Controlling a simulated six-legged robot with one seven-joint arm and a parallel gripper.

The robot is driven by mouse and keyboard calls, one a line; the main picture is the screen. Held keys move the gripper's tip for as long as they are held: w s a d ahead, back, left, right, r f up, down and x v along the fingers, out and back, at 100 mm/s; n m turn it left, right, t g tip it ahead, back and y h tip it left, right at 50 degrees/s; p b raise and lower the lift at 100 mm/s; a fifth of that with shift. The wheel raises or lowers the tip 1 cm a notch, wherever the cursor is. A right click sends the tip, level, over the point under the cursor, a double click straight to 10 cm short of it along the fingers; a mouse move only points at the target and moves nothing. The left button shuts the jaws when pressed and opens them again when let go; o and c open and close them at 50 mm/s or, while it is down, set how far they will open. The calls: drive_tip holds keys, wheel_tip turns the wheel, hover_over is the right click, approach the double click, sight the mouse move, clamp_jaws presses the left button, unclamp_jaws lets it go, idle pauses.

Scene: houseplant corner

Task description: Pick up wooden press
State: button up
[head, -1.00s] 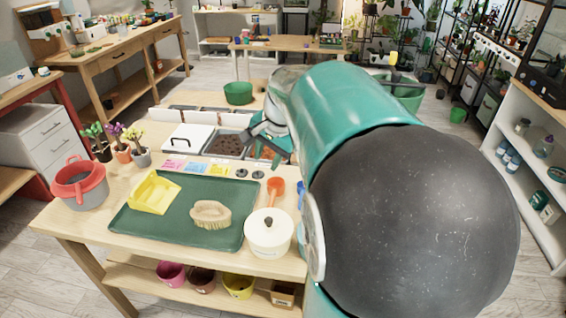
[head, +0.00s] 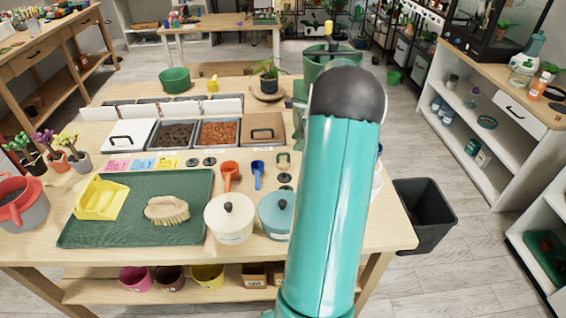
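A flat brown wooden piece with a dark handle (head: 263,133), which looks like the wooden press, lies in the right end of the row of bins on the table, beside the bin of orange-brown grains (head: 217,133). My teal arm with its dark joint stands upright just right of it and covers part of the table. My gripper is hidden behind the arm, so its fingers and anything in them do not show.
A green tray (head: 135,232) holds a yellow dustpan (head: 101,199) and a brush (head: 167,210). A cream lidded pot (head: 229,218) and a blue lidded pot (head: 275,214) stand near the front edge. A potted plant (head: 269,79) stands behind the bins. A black bin (head: 425,215) stands on the floor at right.

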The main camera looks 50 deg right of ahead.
sight(286, 154)
drive_tip(key=x, duration=0.8)
drive_tip(key=shift+w+a+f, duration=0.1)
drive_tip(key=shift+w+a, duration=0.1)
drive_tip(key=shift+a, duration=0.15)
clamp_jaws()
